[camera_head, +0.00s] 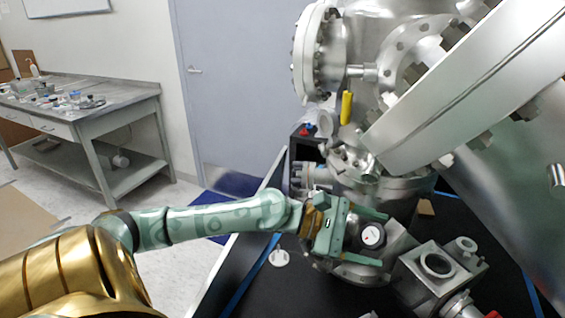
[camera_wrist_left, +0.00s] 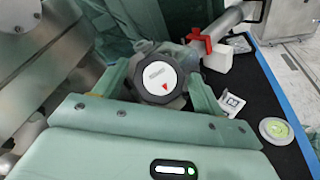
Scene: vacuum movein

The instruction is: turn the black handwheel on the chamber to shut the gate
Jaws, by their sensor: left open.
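The black handwheel (camera_head: 372,236) has a white round face with a small red mark. It also shows in the left wrist view (camera_wrist_left: 160,80), at the upper middle, with its dark rim facing me. My left gripper (camera_head: 384,240) is open, with one green finger above the handwheel and one below it in the head view. In the left wrist view the two fingers stand to either side of the handwheel, and I cannot tell whether they touch its rim. The steel chamber (camera_head: 385,45) rises behind. The gate itself is not clearly visible. My right gripper is not in view.
A steel block with a round port (camera_head: 437,265) stands right of the handwheel. A red valve handle (camera_wrist_left: 208,40) is close by in the left wrist view. A white disc (camera_head: 279,258) lies on the black tabletop. A grey bench (camera_head: 120,105) stands far left.

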